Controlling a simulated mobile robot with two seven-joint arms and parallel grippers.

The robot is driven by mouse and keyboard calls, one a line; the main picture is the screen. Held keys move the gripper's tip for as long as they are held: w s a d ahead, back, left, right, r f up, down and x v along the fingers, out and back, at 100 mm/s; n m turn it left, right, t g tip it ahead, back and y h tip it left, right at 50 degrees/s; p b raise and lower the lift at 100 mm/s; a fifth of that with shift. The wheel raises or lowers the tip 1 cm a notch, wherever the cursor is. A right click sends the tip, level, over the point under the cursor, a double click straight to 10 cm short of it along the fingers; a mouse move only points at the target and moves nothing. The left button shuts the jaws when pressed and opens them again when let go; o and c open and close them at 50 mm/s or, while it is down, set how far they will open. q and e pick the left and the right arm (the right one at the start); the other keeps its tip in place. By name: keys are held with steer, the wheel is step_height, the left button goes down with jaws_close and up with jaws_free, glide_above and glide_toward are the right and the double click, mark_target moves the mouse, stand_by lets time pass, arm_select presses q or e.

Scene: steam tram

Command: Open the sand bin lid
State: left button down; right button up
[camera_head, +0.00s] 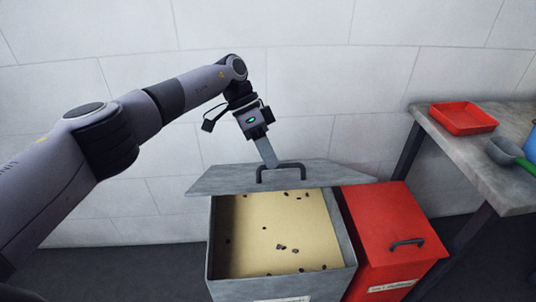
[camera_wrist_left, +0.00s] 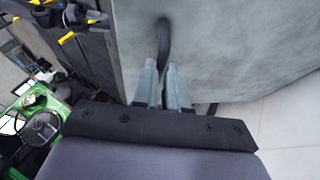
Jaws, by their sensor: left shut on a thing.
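The sand bin (camera_head: 283,288) is a grey metal box full of pale sand with several dark bits on it. Its grey lid (camera_head: 225,180) is raised and tilted back at the rear of the bin, so the sand shows. My left gripper (camera_head: 270,164) is shut on the lid's dark handle (camera_head: 281,170), above the back edge of the bin. In the left wrist view the fingers of my left gripper (camera_wrist_left: 163,88) close around the handle (camera_wrist_left: 164,42), with the lid's grey face (camera_wrist_left: 230,50) behind. My right gripper is not in view.
A red bin (camera_head: 385,225) with a shut lid and dark handle stands right beside the sand bin. A grey table (camera_head: 460,150) at the right holds a red tray (camera_head: 463,119) and a green scoop (camera_head: 507,152). A tiled white wall (camera_head: 330,60) rises behind.

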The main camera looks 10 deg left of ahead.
arm_select(q)
steer(key=shift+w+a+f, duration=0.25)
steer(key=shift+a+f, duration=0.1)
steer(key=c, duration=1.3)
jaws_free()
steer(key=shift+c, duration=0.2)
steer(key=shift+o, duration=0.9)
steer(key=shift+w+f, duration=0.15)
steer(key=shift+w, duration=0.1)
steer(key=shift+s+d, duration=0.1)
steer(key=shift+d+r, duration=0.1)
steer(key=shift+r, duration=0.15)
steer(key=b+v, duration=0.1)
steer(key=v, duration=0.6)
